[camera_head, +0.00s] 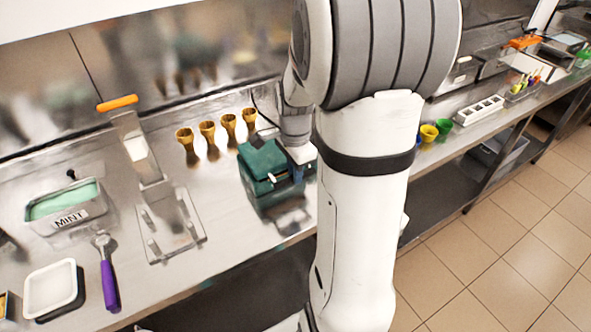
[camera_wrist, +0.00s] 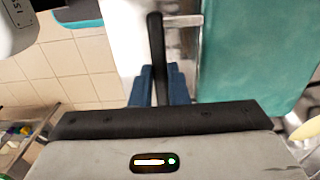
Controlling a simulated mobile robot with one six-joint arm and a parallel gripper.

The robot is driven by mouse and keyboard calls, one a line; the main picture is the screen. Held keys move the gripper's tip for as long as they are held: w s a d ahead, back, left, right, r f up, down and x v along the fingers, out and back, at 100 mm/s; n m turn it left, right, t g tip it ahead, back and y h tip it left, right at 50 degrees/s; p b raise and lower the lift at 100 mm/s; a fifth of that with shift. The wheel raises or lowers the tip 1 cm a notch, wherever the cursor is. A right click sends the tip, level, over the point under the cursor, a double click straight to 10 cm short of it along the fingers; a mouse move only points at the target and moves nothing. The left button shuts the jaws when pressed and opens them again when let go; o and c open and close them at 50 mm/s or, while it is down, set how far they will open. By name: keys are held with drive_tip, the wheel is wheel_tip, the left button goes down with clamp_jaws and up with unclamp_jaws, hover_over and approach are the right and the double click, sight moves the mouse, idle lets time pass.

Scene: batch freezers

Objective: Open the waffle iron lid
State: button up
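The waffle iron (camera_head: 262,160) is a teal-green box on the steel counter, with its lid down as far as the head view shows. Its teal top also fills the right of the wrist view (camera_wrist: 255,50). My gripper (camera_head: 297,172) is at the right side of the iron, partly hidden by my arm. In the wrist view its blue fingers (camera_wrist: 160,88) are close together, one on each side of a black bar-shaped handle (camera_wrist: 156,45). They appear shut on it. The fingertip contact itself is hard to see.
To the left are a metal stand (camera_head: 168,228), a mint tub (camera_head: 68,207) and a purple-handled scoop (camera_head: 109,285). Yellow and green cups (camera_head: 429,133) stand right of my arm. Tiled floor lies beyond the counter's front edge.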

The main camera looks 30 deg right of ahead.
clamp_jaws()
drive_tip(key=shift+d, duration=0.1)
drive_tip(key=shift+r, duration=0.15)
